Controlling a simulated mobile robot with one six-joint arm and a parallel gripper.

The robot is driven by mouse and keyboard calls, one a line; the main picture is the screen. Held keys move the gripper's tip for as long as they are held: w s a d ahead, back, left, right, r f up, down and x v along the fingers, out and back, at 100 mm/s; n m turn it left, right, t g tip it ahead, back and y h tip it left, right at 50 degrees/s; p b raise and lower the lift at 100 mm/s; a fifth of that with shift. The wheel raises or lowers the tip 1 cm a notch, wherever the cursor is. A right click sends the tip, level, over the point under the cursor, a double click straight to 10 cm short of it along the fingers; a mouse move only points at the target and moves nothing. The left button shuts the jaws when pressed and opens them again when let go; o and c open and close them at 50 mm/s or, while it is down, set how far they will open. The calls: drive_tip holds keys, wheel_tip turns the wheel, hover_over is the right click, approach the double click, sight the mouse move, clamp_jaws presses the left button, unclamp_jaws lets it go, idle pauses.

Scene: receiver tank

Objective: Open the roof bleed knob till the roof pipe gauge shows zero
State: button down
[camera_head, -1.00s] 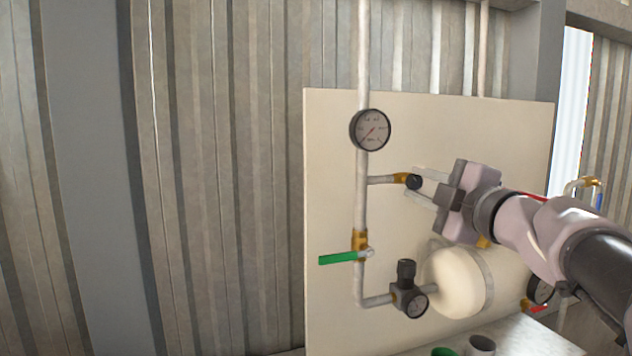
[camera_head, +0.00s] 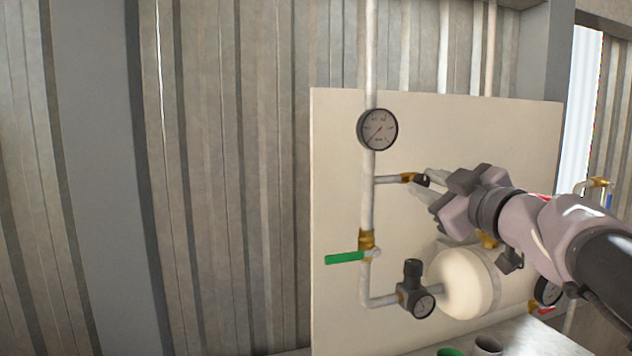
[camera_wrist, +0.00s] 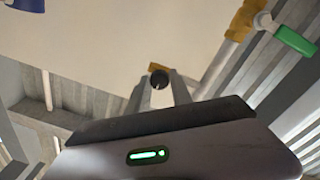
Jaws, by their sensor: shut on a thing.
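The roof pipe (camera_head: 367,205) runs up the cream panel. The roof pipe gauge (camera_head: 377,129) is a round white dial with a dark rim on this pipe. Its thin reddish needle lies slantwise, but the marks are too small to read. The bleed knob (camera_head: 422,181) is small and black, at the end of a brass fitting on a short side branch below the gauge. My gripper (camera_head: 427,184) is shut on the knob, coming from the right, with its jaws tilted. The wrist view shows the knob (camera_wrist: 159,79) between the two fingertips (camera_wrist: 161,84).
A green lever (camera_head: 345,258) on a brass valve sits below the branch. Lower down are a regulator with a small gauge (camera_head: 423,306) and a cream tank (camera_head: 465,283). A second dark gauge (camera_head: 548,291) is at the right. Cups (camera_head: 488,345) stand on the bench below.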

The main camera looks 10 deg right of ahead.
drive_tip(key=shift+r, duration=0.25)
drive_tip(key=c, duration=1.5)
unclamp_jaws()
drive_tip(key=o, duration=0.3)
drive_tip(key=shift+o, duration=0.4)
drive_tip(key=shift+w+f, duration=0.2)
